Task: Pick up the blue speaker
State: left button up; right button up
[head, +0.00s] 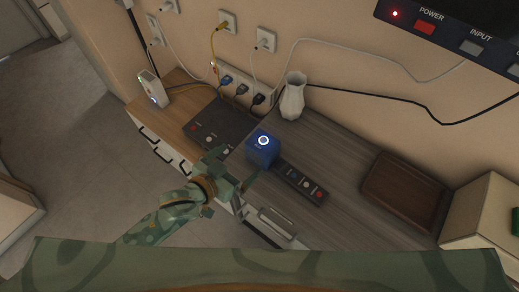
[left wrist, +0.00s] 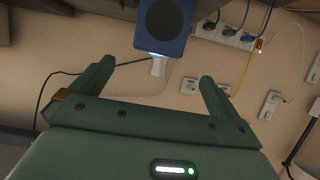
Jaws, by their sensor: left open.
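The blue speaker (head: 262,152) is a small blue box with a glowing white ring on top. It stands on the wooden cabinet top (head: 335,168), near the middle of the head view. My left gripper (head: 238,170) is just in front of it, on the near side. The left wrist view shows the gripper (left wrist: 157,75) with its fingers spread and nothing between them. There the speaker (left wrist: 163,28) lies beyond the fingertips, roughly in line with the gap, its upper part cut off by the frame. My right gripper is in neither view.
A black remote (head: 302,184) lies close beside the speaker on the right. A dark flat device (head: 213,127) lies to its left. A white vase (head: 292,96) and a power strip (head: 245,86) with cables are behind. A brown box (head: 404,190) is farther right.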

aim_at(254, 149)
pick_arm(q)
jog(key=b+x, duration=0.2)
jog(key=x, duration=0.6)
jog(key=shift+w+d+f, duration=0.1)
jog(key=shift+f, duration=0.05)
jog(key=b+x, duration=0.1)
jog(key=x, duration=0.3)
jog(key=shift+w+d+b, duration=0.2)
jog(key=shift+d+b, duration=0.1)
jog(key=shift+d, duration=0.05)
jog(key=shift+w+d, duration=0.25)
jog(key=shift+w, duration=0.1)
jog(key=shift+s, duration=0.1)
jog(key=shift+c, duration=0.3)
jog(key=c, duration=1)
jog(key=shift+c, duration=0.5)
